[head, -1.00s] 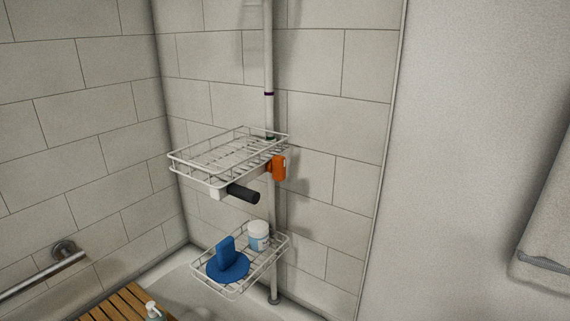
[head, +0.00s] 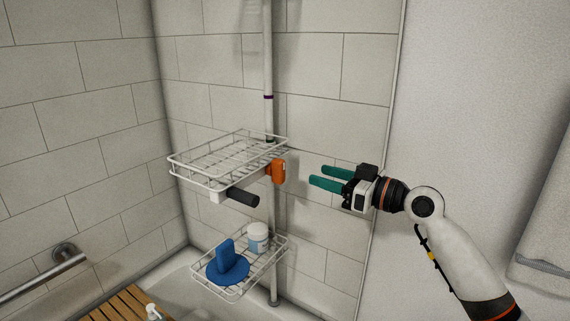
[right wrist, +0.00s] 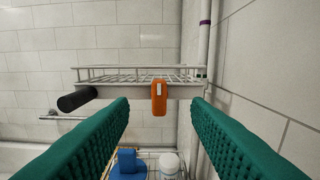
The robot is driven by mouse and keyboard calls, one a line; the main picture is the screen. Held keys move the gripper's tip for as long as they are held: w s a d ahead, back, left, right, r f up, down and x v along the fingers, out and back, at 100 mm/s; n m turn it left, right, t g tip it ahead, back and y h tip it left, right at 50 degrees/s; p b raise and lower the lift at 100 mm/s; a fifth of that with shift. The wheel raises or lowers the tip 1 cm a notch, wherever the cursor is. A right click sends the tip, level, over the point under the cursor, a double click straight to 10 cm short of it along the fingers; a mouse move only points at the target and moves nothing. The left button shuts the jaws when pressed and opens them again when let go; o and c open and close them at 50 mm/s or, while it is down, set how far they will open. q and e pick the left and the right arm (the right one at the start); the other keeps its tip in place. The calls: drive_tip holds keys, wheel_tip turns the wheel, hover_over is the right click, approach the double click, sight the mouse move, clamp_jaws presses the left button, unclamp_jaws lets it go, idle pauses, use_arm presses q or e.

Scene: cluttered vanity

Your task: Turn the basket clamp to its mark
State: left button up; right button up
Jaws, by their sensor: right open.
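The basket clamp shows as an orange lever (head: 278,171) with a small white mark, at the right front of the upper wire basket (head: 205,176) on the pole (head: 269,60). A purple ring (head: 268,97) is on the pole above the basket. A black handle (head: 243,198) sticks out below the basket's front. My right gripper (head: 318,176) is open and empty, to the right of the orange lever and apart from it. In the right wrist view, the orange lever (right wrist: 159,97) hangs ahead, between the two green fingers. My left gripper is out of view.
The lower wire basket (head: 229,296) holds a blue object with an upright grip (head: 227,262) and a white jar (head: 257,236). A grab bar (head: 40,278) is at the left wall. A wooden slatted seat (head: 115,308) with a pump bottle (head: 153,312) is at the bottom.

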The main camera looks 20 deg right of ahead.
sight(284, 166)
drive_tip(key=p+x, duration=0.4)
drive_tip(key=x, duration=0.5)
drive_tip(key=shift+w+a+r, duration=0.1)
drive_tip(key=shift+w+a, duration=0.1)
drive_tip(key=shift+a, duration=0.05)
drive_tip(key=shift+w+a, duration=0.4)
drive_tip(key=shift+w, duration=0.15)
drive_tip(key=shift+c, duration=0.5)
clamp_jaws()
drive_tip(key=shift+f, duration=0.25)
